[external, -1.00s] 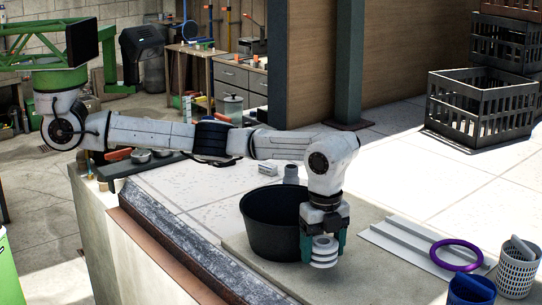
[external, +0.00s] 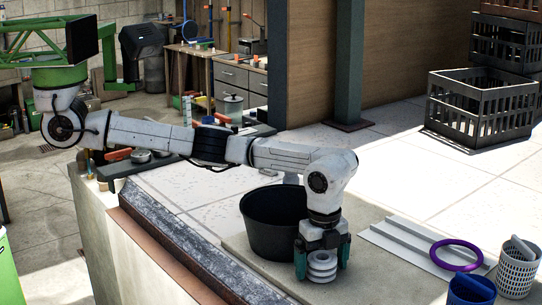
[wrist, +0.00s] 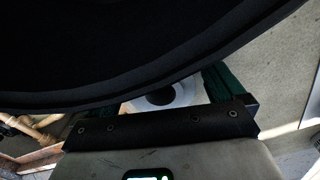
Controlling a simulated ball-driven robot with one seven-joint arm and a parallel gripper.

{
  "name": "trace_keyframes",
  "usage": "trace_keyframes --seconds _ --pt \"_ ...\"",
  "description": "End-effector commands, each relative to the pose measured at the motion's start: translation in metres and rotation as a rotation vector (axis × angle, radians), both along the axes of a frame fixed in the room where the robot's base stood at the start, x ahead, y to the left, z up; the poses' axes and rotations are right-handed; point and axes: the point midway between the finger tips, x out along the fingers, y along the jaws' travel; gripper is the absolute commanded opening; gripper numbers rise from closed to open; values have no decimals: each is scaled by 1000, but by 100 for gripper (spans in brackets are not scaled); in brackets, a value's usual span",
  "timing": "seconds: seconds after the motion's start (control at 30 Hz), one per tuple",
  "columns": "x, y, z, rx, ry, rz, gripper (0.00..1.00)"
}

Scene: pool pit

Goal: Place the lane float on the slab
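The lane float (external: 322,267), a stack of white discs, is upright on the beige slab (external: 385,272), in front of the black tub. My gripper (external: 322,262) points down over it, with a teal finger on each side. The fingers look spread, with a narrow gap beside the float. In the wrist view the float's white top and dark centre hole (wrist: 160,97) show beyond my gripper's edge, near the right finger. The tub's dark rim hides part of it there.
The black tub (external: 268,235) stands close behind my gripper. To the right are a pale grey ridged strip (external: 405,240), a purple ring (external: 457,255), a blue container (external: 470,289) and a white basket (external: 516,272). The slab between is clear.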

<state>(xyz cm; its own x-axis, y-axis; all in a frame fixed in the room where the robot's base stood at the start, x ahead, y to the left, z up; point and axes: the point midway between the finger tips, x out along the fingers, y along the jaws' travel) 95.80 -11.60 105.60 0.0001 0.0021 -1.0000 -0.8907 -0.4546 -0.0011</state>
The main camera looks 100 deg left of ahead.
Motion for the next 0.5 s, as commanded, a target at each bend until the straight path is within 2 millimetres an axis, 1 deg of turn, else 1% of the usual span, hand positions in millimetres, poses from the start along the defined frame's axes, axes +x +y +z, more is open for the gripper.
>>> trace_keyframes --seconds 0.2,0.3,0.37,0.5 --pt "0 0 1 0 0 0 96" --pt "0 0 5 -1 0 -1 96" --pt "0 -1 10 -2 -2 -1 96" --pt "1 -1 34 -2 -4 -1 96"
